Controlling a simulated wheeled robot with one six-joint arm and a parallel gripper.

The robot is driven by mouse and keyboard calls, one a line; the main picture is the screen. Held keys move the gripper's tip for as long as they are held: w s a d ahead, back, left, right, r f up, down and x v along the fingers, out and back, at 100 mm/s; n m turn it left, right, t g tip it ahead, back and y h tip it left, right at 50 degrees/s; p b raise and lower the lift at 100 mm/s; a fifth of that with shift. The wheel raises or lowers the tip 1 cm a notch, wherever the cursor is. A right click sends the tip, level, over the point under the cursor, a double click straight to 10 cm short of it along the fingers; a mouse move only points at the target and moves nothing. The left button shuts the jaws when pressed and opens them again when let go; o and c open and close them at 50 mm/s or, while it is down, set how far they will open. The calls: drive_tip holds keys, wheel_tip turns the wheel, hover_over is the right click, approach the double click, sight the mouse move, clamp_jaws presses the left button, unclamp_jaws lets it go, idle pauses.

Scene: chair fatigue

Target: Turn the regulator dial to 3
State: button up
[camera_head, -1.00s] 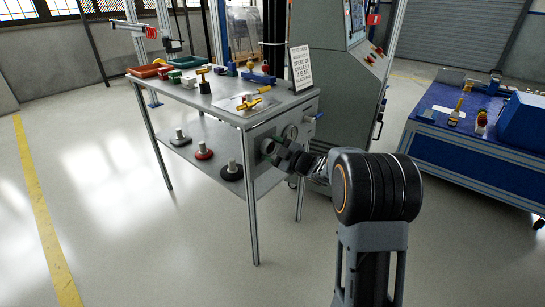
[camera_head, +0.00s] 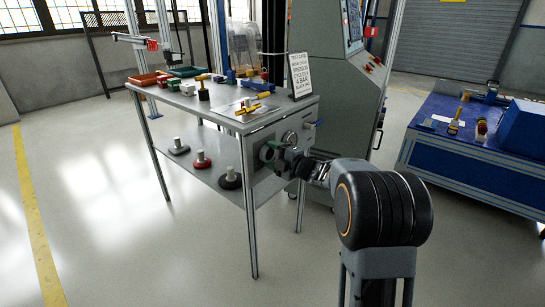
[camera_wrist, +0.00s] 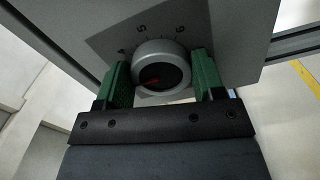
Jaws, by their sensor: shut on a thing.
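The regulator dial (camera_wrist: 162,66) is a round silver knob with a dark face and a short red mark on its left part. It sits on a grey panel with numbers around it; 4, 5 and 6 show. My gripper (camera_wrist: 160,83) has its two green fingers on either side of the knob, shut on it. In the head view the dial (camera_head: 266,152) is on the front panel of the table, with my gripper (camera_head: 277,152) at it. Part of the dial's scale is hidden behind the knob and my gripper.
The grey table (camera_head: 235,120) bears several parts and a sign (camera_head: 300,77). A blue workbench (camera_head: 470,160) stands at right. The floor at left is clear.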

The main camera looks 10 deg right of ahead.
drive_tip(key=shift+a, duration=0.15)
idle(0.3)
drive_tip(key=o, duration=0.6)
drive_tip(key=shift+s+a, duration=0.1)
drive_tip(key=o, duration=0.3)
drive_tip(key=shift+d, duration=0.2)
drive_tip(key=shift+s+d+r+p, duration=0.1)
drive_tip(key=shift+s+d+p, duration=0.2)
drive_tip(key=shift+s+d, duration=0.1)
drive_tip(key=p+v, duration=0.3)
drive_tip(key=v, duration=0.9)
drive_tip(key=shift+s+d, duration=0.1)
drive_tip(key=shift+s, duration=0.2)
